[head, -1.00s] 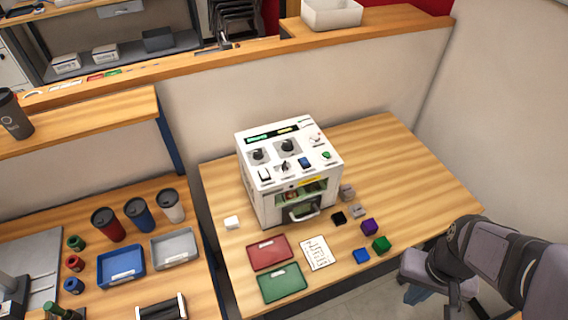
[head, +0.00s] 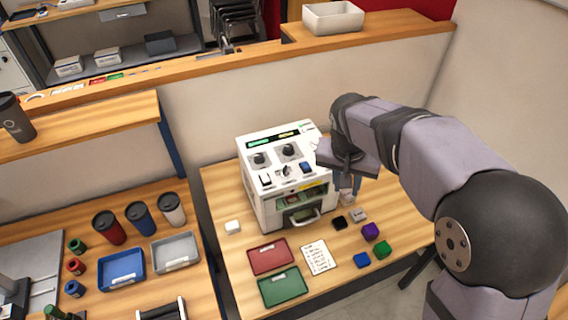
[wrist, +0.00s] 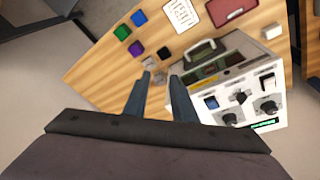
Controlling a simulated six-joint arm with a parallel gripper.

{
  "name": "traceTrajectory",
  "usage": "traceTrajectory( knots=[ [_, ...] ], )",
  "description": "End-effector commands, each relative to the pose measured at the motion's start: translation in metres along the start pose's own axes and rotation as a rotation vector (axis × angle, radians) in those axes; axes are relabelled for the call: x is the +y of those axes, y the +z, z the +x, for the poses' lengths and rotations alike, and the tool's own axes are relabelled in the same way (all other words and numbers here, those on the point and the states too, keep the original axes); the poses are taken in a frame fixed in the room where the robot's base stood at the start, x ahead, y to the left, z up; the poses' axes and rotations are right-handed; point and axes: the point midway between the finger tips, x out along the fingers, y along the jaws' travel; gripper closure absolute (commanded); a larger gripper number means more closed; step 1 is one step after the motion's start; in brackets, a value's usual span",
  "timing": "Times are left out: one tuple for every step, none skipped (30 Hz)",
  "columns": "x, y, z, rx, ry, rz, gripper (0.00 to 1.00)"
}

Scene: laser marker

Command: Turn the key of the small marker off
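The small marker (head: 262,205) is a white box with a dark display and a control panel on its sloped top. Which way the key points is too small to tell. My gripper (wrist: 160,76) is open and empty, fingers apart. It hangs beside the marker's right side in the head view, apart from the key.
Two dark knobs (head: 290,150) stand behind the key. A door with a handle (head: 302,215) is on the marker's front. Grey blocks and coloured cubes (head: 371,231) lie at right; red (head: 268,257) and green trays (head: 282,288) lie in front. The table's far right is bare.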

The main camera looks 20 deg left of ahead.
Motion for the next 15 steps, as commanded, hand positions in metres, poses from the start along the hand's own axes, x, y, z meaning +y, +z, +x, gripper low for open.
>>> traceTrajectory(
  knots=[
    [-0.032, -0.007, -0.006, 0.026, -0.007, -0.008, 0.76],
    [-0.047, -0.011, -0.009, 0.042, -0.010, -0.006, 0.76],
    [-0.067, -0.014, -0.014, 0.061, -0.016, 0.001, 0.76],
    [-0.081, -0.016, -0.018, 0.074, -0.019, 0.005, 0.76],
    [-0.094, -0.017, -0.021, 0.087, -0.024, 0.009, 0.76],
    [-0.110, -0.018, -0.025, 0.102, -0.031, 0.015, 0.76],
    [-0.120, -0.018, -0.028, 0.113, -0.036, 0.019, 0.76],
    [-0.130, -0.018, -0.031, 0.123, -0.040, 0.023, 0.76],
    [-0.141, -0.018, -0.034, 0.134, -0.047, 0.028, 0.76],
    [-0.148, -0.017, -0.036, 0.139, -0.050, 0.033, 0.76],
    [-0.154, -0.016, -0.038, 0.145, -0.053, 0.035, 0.76],
    [-0.160, -0.016, -0.040, 0.152, -0.057, 0.040, 0.76],
    [-0.164, -0.016, -0.041, 0.156, -0.059, 0.042, 0.76],
    [-0.167, -0.015, -0.042, 0.158, -0.061, 0.043, 0.76],
    [-0.170, -0.015, -0.043, 0.161, -0.063, 0.045, 0.76]
  ],
)
